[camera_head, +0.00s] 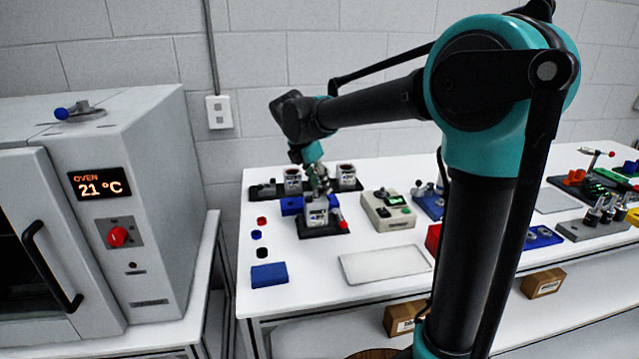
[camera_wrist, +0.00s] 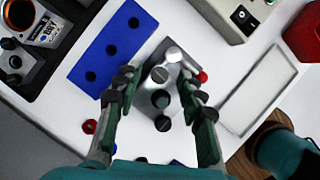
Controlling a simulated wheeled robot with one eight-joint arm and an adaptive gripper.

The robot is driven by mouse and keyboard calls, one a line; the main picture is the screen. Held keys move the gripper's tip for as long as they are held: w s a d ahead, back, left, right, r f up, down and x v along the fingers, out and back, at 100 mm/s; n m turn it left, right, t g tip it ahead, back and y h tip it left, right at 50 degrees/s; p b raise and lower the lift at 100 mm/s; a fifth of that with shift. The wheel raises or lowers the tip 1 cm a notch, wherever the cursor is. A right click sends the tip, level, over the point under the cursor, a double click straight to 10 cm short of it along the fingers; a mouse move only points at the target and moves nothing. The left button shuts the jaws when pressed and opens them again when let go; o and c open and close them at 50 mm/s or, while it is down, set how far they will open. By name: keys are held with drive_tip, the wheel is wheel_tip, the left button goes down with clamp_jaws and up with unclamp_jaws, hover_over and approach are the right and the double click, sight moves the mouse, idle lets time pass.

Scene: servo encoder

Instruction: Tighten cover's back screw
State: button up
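In the wrist view a grey metal unit (camera_wrist: 151,104) sits between the two fingers of my gripper (camera_wrist: 157,76). Several round dark and silver tops stand in a line on it, and I cannot tell which is the back screw. The fingers are apart, with a visible gap to the unit on the left side. In the head view my gripper (camera_head: 318,178) is pointed down just above a labelled grey unit (camera_head: 316,212) on a black stand (camera_head: 325,231). The gripper hides part of its top, so contact is not clear there.
A blue block with holes (camera_wrist: 112,45) lies beside the unit. Labelled units (camera_head: 293,176) stand on a black rack behind. A pale tray (camera_head: 385,264), a tester box (camera_head: 388,213) and a blue box (camera_head: 269,274) share the white table. Small coloured caps (camera_head: 257,235) lie at left.

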drive_tip(key=shift+c, duration=0.2)
clamp_jaws()
drive_tip(key=shift+w+a+m+g+h, duration=0.1)
drive_tip(key=shift+m+g+h, duration=0.25)
drive_tip(key=shift+m, duration=0.85)
drive_tip(key=shift+w+m+g+h, duration=0.15)
drive_tip(key=shift+m+g, duration=0.3)
drive_tip(key=shift+m, duration=0.75)
drive_tip(key=shift+o, duration=0.2)
unclamp_jaws()
drive_tip(key=shift+s, duration=0.1)
drive_tip(key=shift+r, duration=0.15)
drive_tip(key=v, duration=1.1)
drive_tip(key=shift+r, duration=0.35)
drive_tip(key=shift+a, duration=0.15)
